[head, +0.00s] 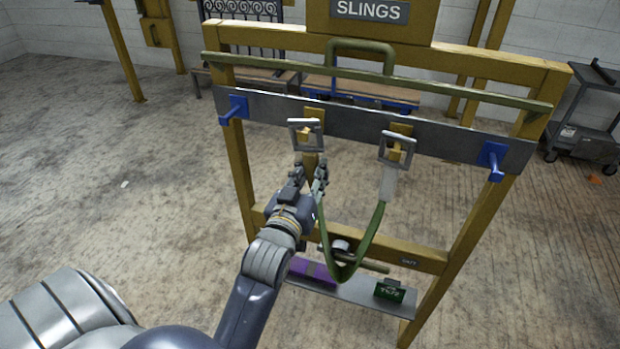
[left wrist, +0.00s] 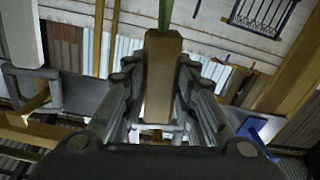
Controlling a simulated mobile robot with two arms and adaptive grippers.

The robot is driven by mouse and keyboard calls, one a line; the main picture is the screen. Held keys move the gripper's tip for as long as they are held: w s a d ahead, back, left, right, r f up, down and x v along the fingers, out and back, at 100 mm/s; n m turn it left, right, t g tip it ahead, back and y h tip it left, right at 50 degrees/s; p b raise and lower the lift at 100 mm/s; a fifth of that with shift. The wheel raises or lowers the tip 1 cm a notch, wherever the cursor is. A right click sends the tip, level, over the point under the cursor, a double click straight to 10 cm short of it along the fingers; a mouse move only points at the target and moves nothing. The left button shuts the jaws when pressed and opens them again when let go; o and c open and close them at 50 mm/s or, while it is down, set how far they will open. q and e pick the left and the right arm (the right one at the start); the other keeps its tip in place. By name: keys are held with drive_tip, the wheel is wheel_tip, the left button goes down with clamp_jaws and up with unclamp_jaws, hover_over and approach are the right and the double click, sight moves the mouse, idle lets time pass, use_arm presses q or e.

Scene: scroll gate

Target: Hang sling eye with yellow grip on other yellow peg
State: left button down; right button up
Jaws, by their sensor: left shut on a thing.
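The rack's grey plate (head: 350,127) carries two yellow pegs in its middle, a left one (head: 314,113) and a right one (head: 401,129). One grey sling eye (head: 291,134) overlaps the left yellow peg; I cannot tell whether it is around it or in front. Its yellow grip (head: 309,164) is between the fingers of my left gripper (head: 309,178), which is shut on it; the grip also shows in the left wrist view (left wrist: 162,75). The other eye (head: 397,137), with a white grip (head: 388,183), hangs at the right yellow peg. The green sling (head: 372,238) loops down between them. My right gripper is not in view.
Blue pegs stick out at the plate's left end (head: 236,108) and right end (head: 493,158). A green rail (head: 450,93) crosses above the plate. A low shelf (head: 350,292) holds a purple item (head: 312,270) and a green box (head: 389,290).

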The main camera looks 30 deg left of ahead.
use_arm(q)
drive_tip(key=shift+x, duration=0.9)
drive_tip(key=shift+w+a+f, duration=0.15)
drive_tip(key=shift+w+f, duration=0.4)
drive_tip(key=shift+w, duration=0.15)
drive_tip(key=c, duration=1)
unclamp_jaws()
drive_tip(key=shift+f, duration=0.1)
drive_tip(key=shift+o, duration=0.2)
drive_tip(key=shift+b, duration=0.3)
